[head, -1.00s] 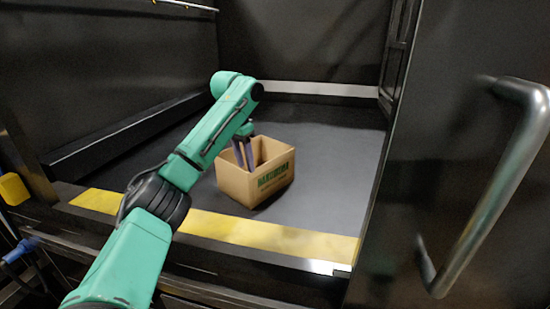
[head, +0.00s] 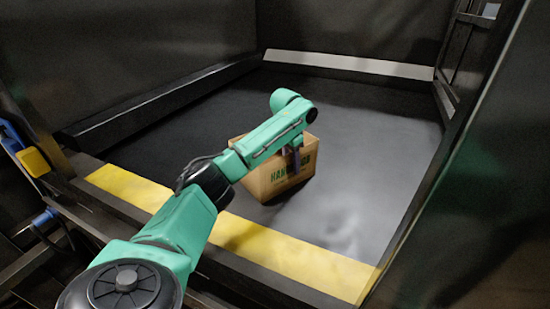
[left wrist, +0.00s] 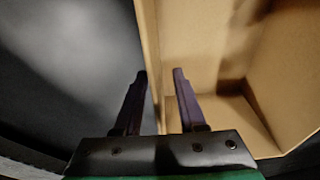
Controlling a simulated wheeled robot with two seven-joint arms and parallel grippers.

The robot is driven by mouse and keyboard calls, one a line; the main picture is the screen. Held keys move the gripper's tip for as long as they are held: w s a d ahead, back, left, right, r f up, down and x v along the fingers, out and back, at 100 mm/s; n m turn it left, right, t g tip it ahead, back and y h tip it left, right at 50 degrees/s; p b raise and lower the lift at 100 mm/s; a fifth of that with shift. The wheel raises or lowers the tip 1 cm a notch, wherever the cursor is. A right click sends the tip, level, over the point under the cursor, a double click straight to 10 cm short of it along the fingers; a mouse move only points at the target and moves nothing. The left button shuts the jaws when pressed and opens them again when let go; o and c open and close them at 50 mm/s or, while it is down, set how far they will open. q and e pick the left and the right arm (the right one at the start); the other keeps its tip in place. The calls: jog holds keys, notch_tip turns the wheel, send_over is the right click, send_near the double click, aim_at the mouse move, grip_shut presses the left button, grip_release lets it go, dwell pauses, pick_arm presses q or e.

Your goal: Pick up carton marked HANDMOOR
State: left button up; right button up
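The open-topped brown carton (head: 285,182) stands upright on the dark compactor floor. Green lettering shows on its front face, partly covered by my left arm; only "HAN" is readable. My left gripper (head: 294,156) is at the carton's upper edge. In the left wrist view, the dark fingers (left wrist: 159,73) are apart, with the carton wall (left wrist: 149,45) between them. One finger is outside over the floor, the other inside the carton (left wrist: 208,50). A gap shows beside the wall, so the fingers do not grip it. My right gripper is not in view.
A yellow strip (head: 300,262) marks the front sill of the compactor. Dark walls close the left and back, and a dark panel (head: 470,200) stands at the right. The floor (head: 375,140) around the carton is clear.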

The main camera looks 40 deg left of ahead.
pick_arm(q)
jog(key=shift+w+d+f, duration=0.1)
jog(key=shift+w+f, duration=0.05)
jog(key=shift+f, duration=0.8)
jog(key=shift+s, duration=0.25)
jog(key=shift+w+f, duration=0.1)
grip_shut()
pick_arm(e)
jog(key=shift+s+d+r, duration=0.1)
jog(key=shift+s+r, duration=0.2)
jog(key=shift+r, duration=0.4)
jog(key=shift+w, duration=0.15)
